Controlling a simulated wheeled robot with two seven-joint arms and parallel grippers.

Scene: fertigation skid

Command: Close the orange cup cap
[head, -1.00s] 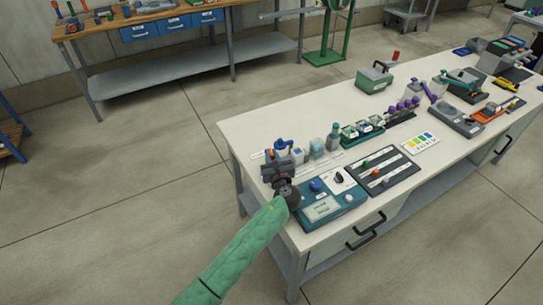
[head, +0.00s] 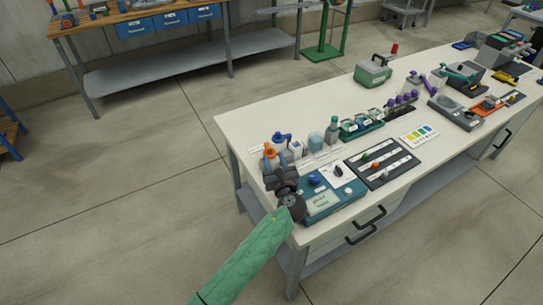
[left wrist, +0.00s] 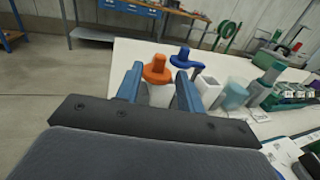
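The orange cup cap (left wrist: 158,70) sits on top of a pale cup (left wrist: 160,96) in the left wrist view. In the head view the orange cap (head: 270,151) shows just beyond my left gripper (head: 271,166). In the wrist view the two blue-grey fingers of my left gripper (left wrist: 159,88) stand apart, one on each side of the cup just below the cap. I cannot tell whether they touch it. My gripper hides most of the cup in the head view. Whether the cap is fully seated cannot be told. My right gripper is not in view.
A blue-capped white bottle (left wrist: 193,75) stands close to the right of the cup. A pale blue container (left wrist: 234,95) and a green-topped bottle (left wrist: 265,80) stand farther right. A teal meter (head: 322,203) lies near my left wrist. Bare tabletop (head: 265,117) lies behind.

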